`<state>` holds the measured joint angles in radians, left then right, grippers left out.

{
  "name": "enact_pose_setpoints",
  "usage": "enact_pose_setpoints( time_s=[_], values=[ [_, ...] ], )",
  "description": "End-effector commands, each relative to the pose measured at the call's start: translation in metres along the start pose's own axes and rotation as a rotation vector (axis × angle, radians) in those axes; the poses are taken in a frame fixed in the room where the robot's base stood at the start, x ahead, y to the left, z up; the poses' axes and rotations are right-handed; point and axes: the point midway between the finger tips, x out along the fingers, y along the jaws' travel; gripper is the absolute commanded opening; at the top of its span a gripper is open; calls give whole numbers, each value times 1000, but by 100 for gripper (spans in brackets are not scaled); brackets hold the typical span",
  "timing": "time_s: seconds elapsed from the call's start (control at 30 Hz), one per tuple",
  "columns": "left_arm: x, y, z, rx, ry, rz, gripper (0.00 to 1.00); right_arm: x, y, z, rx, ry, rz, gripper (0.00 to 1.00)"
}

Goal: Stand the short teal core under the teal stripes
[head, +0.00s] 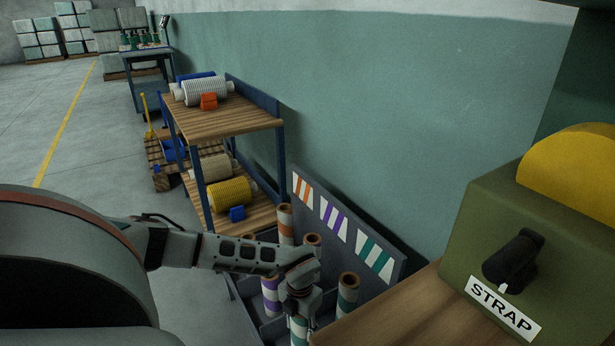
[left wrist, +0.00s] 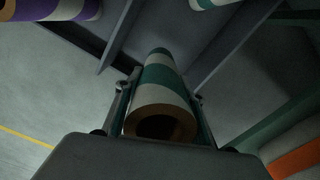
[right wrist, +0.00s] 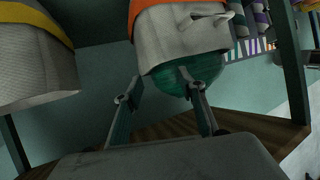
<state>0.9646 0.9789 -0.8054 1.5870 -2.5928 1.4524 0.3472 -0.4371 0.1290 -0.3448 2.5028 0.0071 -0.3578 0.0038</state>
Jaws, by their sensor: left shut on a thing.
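The short teal core (left wrist: 160,118), a white tube with teal bands and a brown open end, is between the fingers of my left gripper (left wrist: 162,90). In the head view that gripper (head: 299,300) is low over the divided rack, with the banded core (head: 299,330) below it. The core's lower end is out of the head view, so I cannot tell whether it touches the floor. The teal stripes (head: 375,256) are on the right of the rack's back board. Another teal core (head: 348,292) stands below them. My right gripper (right wrist: 156,96) is open, fingers apart.
A purple core (head: 271,296) and an orange core (head: 285,222) stand in the rack, under purple stripes (head: 334,218) and orange stripes (head: 303,188). A wooden bench with a green STRAP machine (head: 490,245) is close on the right. A shelf cart (head: 232,116) stands behind.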

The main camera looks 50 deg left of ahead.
Motion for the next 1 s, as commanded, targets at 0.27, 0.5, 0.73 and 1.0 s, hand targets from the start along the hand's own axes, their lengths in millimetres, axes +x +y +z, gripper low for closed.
enact_pose_setpoints(
  time_s=[0.27, 0.5, 0.73, 1.0],
  values=[
    [19, 0, 1, 0, -1, 0, 12, 1, -4, 5, 41, 1, -10, 40],
    [62, 0, -3, 0, 7, 1, 12, 4, -31, 13, 230, 18, -42, 40],
    [63, 0, 3, 0, -6, -1, 12, 5, -36, 7, 267, 34, -51, 40],
    [67, 0, 2, 0, -4, -1, 41, 4, -35, 10, 261, 29, -52, 40]
  ],
)
